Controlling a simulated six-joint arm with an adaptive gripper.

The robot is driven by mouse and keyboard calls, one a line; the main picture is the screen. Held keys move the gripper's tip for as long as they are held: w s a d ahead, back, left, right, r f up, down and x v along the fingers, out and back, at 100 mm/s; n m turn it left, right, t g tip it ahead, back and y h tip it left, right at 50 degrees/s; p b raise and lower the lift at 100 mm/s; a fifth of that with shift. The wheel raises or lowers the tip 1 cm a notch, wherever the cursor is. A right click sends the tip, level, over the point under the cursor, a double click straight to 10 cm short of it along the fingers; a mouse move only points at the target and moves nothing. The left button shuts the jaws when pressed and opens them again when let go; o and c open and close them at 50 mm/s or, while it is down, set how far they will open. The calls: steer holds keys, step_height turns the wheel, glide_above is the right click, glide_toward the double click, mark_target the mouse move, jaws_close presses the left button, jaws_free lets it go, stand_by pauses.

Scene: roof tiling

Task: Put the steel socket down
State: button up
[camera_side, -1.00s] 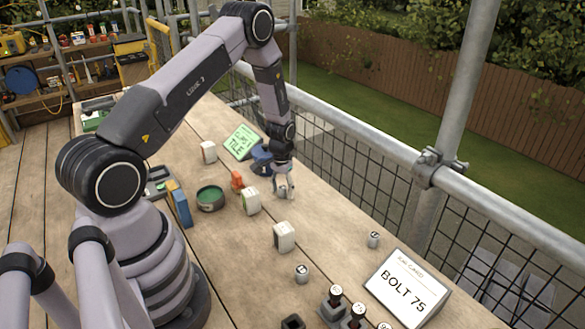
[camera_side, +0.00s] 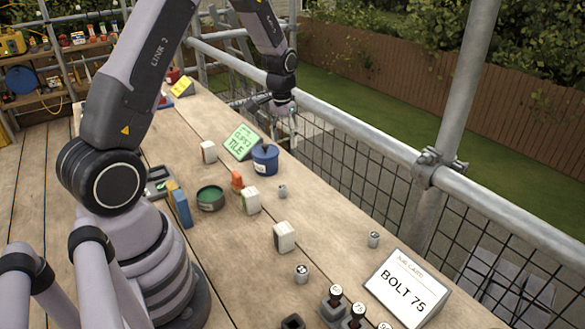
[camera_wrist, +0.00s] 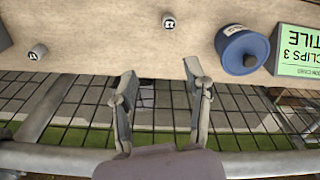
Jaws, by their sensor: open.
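A small grey steel socket (camera_side: 282,191) stands on the bench beside the blue pot (camera_side: 265,158), touching nothing. It also shows near the top of the wrist view (camera_wrist: 168,22), with dark marking on its end. My gripper (camera_side: 290,118) is raised, out by the rail, away from the socket. In the wrist view its two fingers (camera_wrist: 162,80) are spread with nothing between them. Two similar sockets stand nearer the front, one by the white block (camera_side: 301,273) and one near the rail (camera_side: 374,239).
A green clips card (camera_side: 242,142) stands behind the blue pot. White blocks (camera_side: 284,237), a green-filled tin (camera_side: 210,198) and an orange piece (camera_side: 237,181) are on the bench. The BOLT 75 card (camera_side: 407,288) stands front right. The metal rail (camera_side: 350,125) and mesh run along the bench edge.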

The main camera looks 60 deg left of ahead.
steer(key=s+d+r+m+t, duration=0.1)
steer(key=s+d+r, duration=0.4)
steer(key=r, duration=0.4)
steer(key=s+d+r+m+t, duration=0.15)
steer(key=s+d+r, duration=0.25)
steer(key=r, duration=0.5)
steer(key=s+d+r+t, duration=0.1)
steer(key=s+d+r, duration=0.1)
steer(key=s, duration=0.5)
steer(key=s+d+r+m+t, duration=0.1)
steer(key=s+d+r, duration=0.1)
steer(key=s, duration=0.6)
steer(key=shift+s+d+r, duration=0.25)
steer(key=shift+d+r, duration=0.1)
steer(key=shift+d, duration=0.2)
steer(key=shift+o, duration=0.7)
steer(key=shift+m+t, duration=0.25)
